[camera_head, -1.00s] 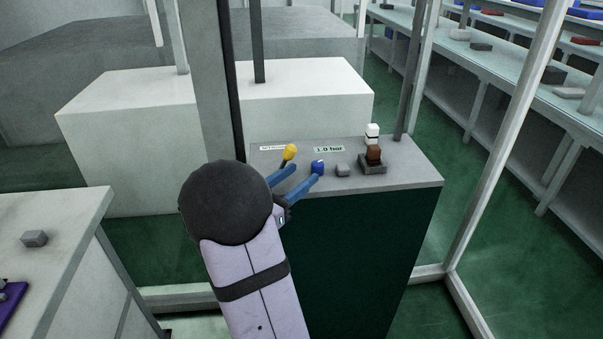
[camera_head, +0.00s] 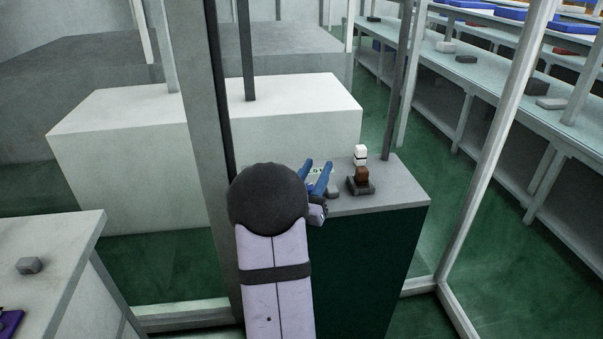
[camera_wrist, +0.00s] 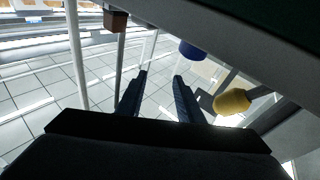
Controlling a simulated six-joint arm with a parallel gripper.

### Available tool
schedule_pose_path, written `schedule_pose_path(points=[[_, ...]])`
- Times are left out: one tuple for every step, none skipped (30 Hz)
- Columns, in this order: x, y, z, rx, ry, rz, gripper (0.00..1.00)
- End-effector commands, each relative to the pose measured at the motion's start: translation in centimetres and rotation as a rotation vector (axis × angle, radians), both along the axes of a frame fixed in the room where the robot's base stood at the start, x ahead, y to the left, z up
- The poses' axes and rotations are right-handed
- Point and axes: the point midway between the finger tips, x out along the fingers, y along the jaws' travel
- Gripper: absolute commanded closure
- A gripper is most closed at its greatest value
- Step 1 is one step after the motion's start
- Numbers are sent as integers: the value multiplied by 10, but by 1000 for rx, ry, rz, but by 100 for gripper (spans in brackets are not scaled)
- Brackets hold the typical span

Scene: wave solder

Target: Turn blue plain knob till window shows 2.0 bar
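The blue knob (camera_wrist: 193,48) shows in the wrist view near the top, just beyond the right fingertip and not between the fingers. In the head view it is mostly hidden by my gripper. My gripper (camera_head: 318,164) is over the grey panel top (camera_head: 390,192) with its fingers raised. In the wrist view my gripper (camera_wrist: 160,75) has its two blue fingers apart, with nothing held. The yellow knob (camera_wrist: 232,102) is to the right of the fingers. The window (camera_head: 317,170) is mostly covered by the fingers, and its reading cannot be read now.
A small grey block (camera_head: 333,191) sits just right of my gripper. A brown piece (camera_head: 362,175) on a dark base and a white piece (camera_head: 360,153) stand further right on the panel. A dark upright post (camera_head: 217,120) stands close to the left of my arm.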

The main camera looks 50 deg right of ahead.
Motion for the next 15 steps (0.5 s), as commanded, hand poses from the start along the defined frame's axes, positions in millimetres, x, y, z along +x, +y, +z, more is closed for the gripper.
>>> schedule_pose_path(points=[[-7,-9,6,-9,15,29,67],[-8,-12,7,-13,20,58,67],[-8,-15,6,-15,26,99,67],[-8,-17,5,-15,30,132,67],[-8,-18,4,-12,32,166,67],[-8,-19,2,-6,36,211,67],[-8,-19,0,1,39,244,67],[-9,-19,-2,8,40,277,67],[-10,-18,-5,19,41,321,67],[-11,-17,-8,28,42,354,67],[-12,-15,-11,40,40,386,67],[-13,-13,-14,54,39,427,67],[-14,-10,-16,66,37,459,67],[-16,-7,-19,80,35,487,67],[-18,-3,-23,97,32,525,67]])
